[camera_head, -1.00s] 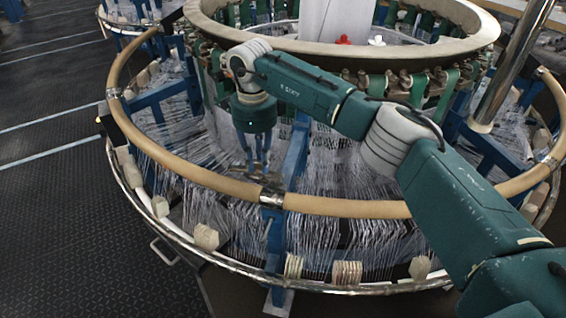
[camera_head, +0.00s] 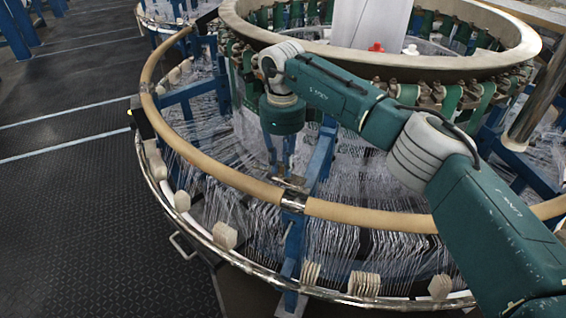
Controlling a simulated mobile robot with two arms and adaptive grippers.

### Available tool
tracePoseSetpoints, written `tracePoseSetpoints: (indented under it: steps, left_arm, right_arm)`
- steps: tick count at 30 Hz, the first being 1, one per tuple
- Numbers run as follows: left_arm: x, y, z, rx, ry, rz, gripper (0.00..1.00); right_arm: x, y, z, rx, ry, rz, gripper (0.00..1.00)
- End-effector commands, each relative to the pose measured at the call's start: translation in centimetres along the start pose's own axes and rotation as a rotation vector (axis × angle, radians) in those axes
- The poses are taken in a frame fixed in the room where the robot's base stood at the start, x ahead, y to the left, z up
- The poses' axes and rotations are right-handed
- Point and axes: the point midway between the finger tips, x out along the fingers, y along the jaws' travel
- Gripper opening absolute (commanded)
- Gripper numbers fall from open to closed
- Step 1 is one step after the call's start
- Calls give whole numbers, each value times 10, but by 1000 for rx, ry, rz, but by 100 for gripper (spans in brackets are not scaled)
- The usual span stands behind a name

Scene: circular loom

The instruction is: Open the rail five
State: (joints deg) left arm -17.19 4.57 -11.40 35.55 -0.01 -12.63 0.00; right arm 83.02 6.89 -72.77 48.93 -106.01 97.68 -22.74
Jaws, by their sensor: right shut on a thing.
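The circular loom has a tan rail ring in sections. A left section (camera_head: 205,163) and a front section (camera_head: 370,215) meet at a metal joint (camera_head: 294,199) in the head view. No number shows, so I cannot tell which section is rail five. My right gripper (camera_head: 286,181) points down from its green wrist, just inside the ring at this joint. The two sections look level and end to end at the joint. My left gripper is not in view.
White threads (camera_head: 240,215) fan out below the rail toward a metal lower hoop (camera_head: 245,262) with several pale blocks. A blue post (camera_head: 322,155) stands right of my gripper. The dark floor (camera_head: 80,220) at left is clear.

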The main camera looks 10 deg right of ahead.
Motion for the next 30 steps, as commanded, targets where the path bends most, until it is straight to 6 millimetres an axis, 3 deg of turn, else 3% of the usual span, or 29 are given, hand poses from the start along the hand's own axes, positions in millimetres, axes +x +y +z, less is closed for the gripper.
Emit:
tracePoseSetpoints:
  steps: [6,8,30]
  left_arm:
    - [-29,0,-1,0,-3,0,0]
    - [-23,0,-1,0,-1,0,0]
    - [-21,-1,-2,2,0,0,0]
  right_arm:
    - [-59,-8,8,1,-10,-12,0]
    - [-51,-8,7,1,-8,-9,0]
    - [-46,-6,6,-1,-1,-3,0]
